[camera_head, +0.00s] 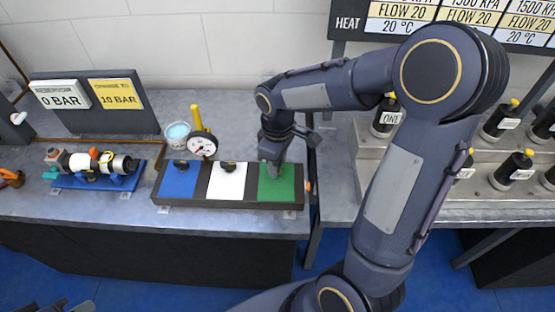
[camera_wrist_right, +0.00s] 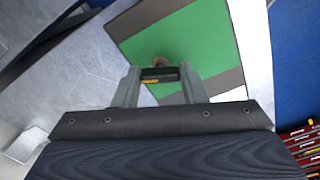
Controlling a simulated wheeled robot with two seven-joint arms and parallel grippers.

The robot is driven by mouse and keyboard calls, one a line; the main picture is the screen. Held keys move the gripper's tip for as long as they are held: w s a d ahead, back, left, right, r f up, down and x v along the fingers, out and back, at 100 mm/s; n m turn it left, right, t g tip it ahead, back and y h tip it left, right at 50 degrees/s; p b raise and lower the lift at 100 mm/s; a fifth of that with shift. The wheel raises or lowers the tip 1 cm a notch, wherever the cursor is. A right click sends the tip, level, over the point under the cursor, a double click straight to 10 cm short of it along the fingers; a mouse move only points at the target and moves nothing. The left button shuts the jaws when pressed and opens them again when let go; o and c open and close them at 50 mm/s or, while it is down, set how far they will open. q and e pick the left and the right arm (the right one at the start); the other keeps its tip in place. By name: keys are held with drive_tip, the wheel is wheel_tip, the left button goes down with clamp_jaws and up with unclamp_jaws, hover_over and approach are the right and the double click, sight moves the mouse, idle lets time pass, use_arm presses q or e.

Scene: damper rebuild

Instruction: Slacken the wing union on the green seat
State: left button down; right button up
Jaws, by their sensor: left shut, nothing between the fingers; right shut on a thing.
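The green seat (camera_head: 282,189) is the right end pad of a dark block with three coloured pads, and it fills the upper middle of the right wrist view (camera_wrist_right: 190,40). My right gripper (camera_head: 272,160) points down onto it. In the right wrist view its fingers (camera_wrist_right: 160,78) are shut on a small dark piece at the seat, the wing union (camera_wrist_right: 158,73). The fingers hide most of the union, so its turn angle cannot be told. My left gripper (camera_head: 55,307) shows only partly at the bottom left edge, shut and empty, away from the bench.
Blue (camera_head: 180,182) and white (camera_head: 227,184) seats with dark wing pieces adjoin the green one. A blue tray (camera_head: 75,182) with parts lies left. Dark canisters (camera_head: 515,168) stand on the right rack.

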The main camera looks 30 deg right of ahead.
drive_tip(key=shift+n, duration=0.8)
drive_tip(key=o, duration=1)
wheel_tip(320, 180, up, 8)
drive_tip(key=shift+f, duration=0.1)
